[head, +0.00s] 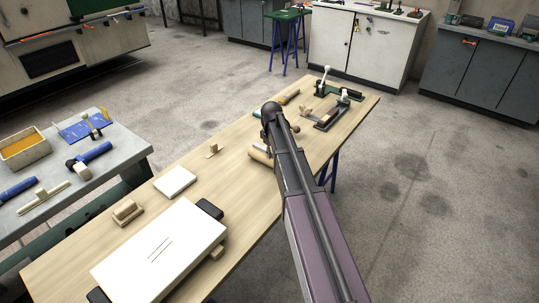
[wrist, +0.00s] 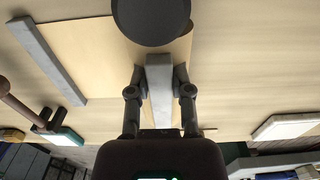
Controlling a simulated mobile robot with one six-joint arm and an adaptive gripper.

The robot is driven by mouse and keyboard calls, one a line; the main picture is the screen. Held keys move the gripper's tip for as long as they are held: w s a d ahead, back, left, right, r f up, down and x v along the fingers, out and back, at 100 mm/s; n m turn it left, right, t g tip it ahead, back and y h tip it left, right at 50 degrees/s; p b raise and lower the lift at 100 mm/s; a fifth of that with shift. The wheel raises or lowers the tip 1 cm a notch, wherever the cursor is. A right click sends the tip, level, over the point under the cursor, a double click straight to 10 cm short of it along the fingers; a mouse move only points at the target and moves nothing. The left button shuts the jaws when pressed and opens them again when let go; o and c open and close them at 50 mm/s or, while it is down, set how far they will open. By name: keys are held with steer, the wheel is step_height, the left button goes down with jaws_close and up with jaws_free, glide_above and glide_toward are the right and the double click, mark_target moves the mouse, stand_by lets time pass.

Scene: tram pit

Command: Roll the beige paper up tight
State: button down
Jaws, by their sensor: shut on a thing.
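The beige paper (wrist: 85,55) lies flat on the wooden table in the wrist view, slightly darker than the wood. One grey bar (wrist: 48,60) lies slanted along its left edge. My gripper (wrist: 160,75) has its fingers on both sides of a second grey bar (wrist: 158,88), at the paper's right part, and is shut on it. A dark round part covers the top middle, so part of the paper is hidden. In the head view my arm hides the gripper and most of the paper; a beige piece (head: 261,154) shows left of the arm.
The wooden table (head: 235,165) also bears a large white board (head: 160,255), a small white block (head: 175,181), small wooden pieces and a clamp-like tool (head: 340,112) at the far end. A grey bench (head: 110,155) with blue tools stands left.

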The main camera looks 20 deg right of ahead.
steer(key=shift+d, duration=0.1)
steer(key=shift+w+d, duration=1)
steer(key=shift+d, duration=0.35)
steer(key=shift+w+d, duration=1)
steer(key=shift+d, duration=0.35)
steer(key=shift+w+d, duration=1)
steer(key=shift+d, duration=0.35)
steer(key=shift+c, duration=2.2)
jaws_free()
steer(key=shift+r, duration=0.15)
